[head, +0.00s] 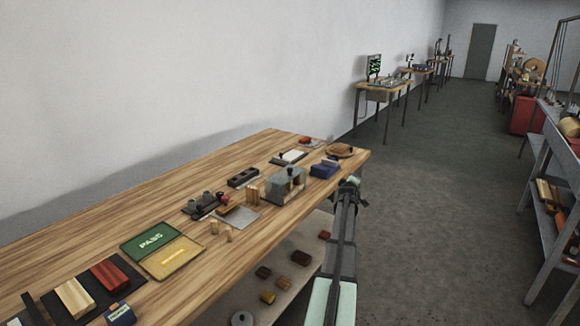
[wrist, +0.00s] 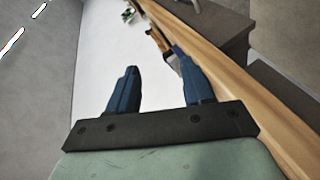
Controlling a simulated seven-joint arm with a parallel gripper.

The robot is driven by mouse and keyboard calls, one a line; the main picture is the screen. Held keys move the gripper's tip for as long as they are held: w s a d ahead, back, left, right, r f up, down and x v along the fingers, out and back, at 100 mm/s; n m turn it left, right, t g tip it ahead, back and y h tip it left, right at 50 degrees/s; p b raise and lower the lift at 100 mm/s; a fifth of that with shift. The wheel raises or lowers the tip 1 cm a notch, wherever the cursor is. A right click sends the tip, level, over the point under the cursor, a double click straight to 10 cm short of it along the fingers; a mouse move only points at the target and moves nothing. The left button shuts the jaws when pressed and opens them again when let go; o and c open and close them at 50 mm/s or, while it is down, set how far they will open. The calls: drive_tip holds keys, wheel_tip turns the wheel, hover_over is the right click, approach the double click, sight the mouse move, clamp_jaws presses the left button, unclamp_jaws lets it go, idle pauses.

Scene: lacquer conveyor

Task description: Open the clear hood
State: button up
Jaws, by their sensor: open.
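The clear hood (head: 286,182) is a see-through box with a dark knob on top. It stands on the wooden workbench (head: 200,277) near the front edge, toward the far right end, and looks closed. My gripper (head: 352,184) is past the bench's front edge, to the right of the hood and apart from it. In the wrist view my gripper (wrist: 158,88) shows two blue fingers spread apart with nothing between them. The hood cannot be made out in the wrist view.
A blue box (head: 324,169) sits just right of the hood. A dark slotted block (head: 243,177) and a grey plate (head: 236,216) lie to its left. A green PASS board (head: 150,242) is farther left. A lower shelf (head: 290,262) holds several small blocks. Open floor lies to the right.

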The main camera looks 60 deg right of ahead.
drive_tip(key=w+r+n+g+y, duration=0.1)
drive_tip(key=w+r+n+y, duration=0.3)
drive_tip(key=w, duration=0.4)
wheel_tip(320, 180, up, 18)
drive_tip(key=n+g+y, duration=0.4)
drive_tip(key=n+y, duration=0.7)
drive_tip(key=n, duration=0.4)
hover_over(286, 181)
drive_tip(key=w+d, duration=0.2)
drive_tip(key=d, duration=0.3)
drive_tip(key=f, duration=1.3)
drive_tip(key=shift+s, duration=0.25)
drive_tip(key=shift+c, duration=0.4)
clamp_jaws()
